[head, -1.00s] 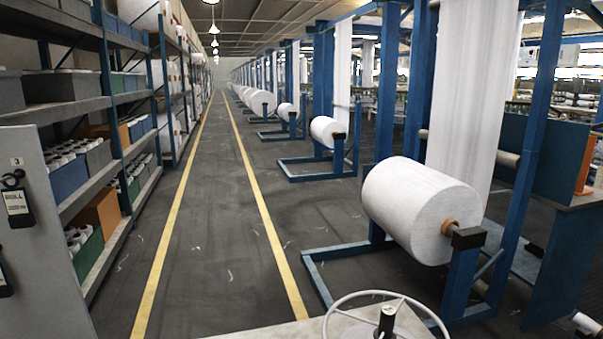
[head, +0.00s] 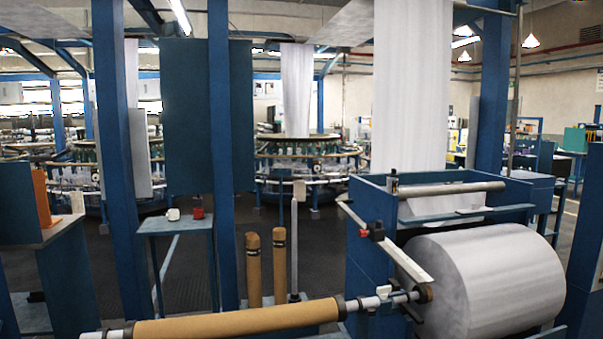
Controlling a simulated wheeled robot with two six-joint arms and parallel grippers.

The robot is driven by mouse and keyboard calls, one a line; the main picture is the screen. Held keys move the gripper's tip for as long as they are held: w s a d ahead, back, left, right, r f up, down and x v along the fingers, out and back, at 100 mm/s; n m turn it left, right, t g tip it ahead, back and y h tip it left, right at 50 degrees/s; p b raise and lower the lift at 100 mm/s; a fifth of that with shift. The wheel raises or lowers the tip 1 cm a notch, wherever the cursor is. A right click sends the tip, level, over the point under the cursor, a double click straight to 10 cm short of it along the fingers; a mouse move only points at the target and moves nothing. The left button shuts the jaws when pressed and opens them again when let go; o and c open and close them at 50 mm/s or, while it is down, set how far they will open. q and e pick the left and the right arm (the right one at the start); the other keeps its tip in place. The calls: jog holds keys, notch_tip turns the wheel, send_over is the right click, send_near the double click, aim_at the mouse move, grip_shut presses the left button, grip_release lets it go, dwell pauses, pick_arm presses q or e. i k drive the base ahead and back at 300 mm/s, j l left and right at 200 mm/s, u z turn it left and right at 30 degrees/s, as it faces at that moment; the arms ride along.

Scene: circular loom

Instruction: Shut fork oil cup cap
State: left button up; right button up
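I cannot pick out a fork oil cup or its cap for certain. A white roll (head: 484,283) sits in a blue winding frame (head: 374,265) at the right. At its left end a shaft (head: 372,302) carries a small white fitting (head: 383,292), too small to tell whether it is a cup or has a cap. A small dark bottle-like thing (head: 393,182) stands on top of the frame. Neither of my grippers is in view.
A brown tube (head: 235,321) crosses the front on the shaft. Two brown tubes (head: 253,270) (head: 280,266) stand behind it. A small table (head: 172,226) holds a white mug (head: 172,214) and a red can (head: 197,209). Blue posts (head: 219,150) stand left of the frame.

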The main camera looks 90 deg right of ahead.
aim_at(393, 175)
jog(key=z, duration=3.35)
jog(key=i+l+u, duration=0.1)
jog(key=i, duration=0.35)
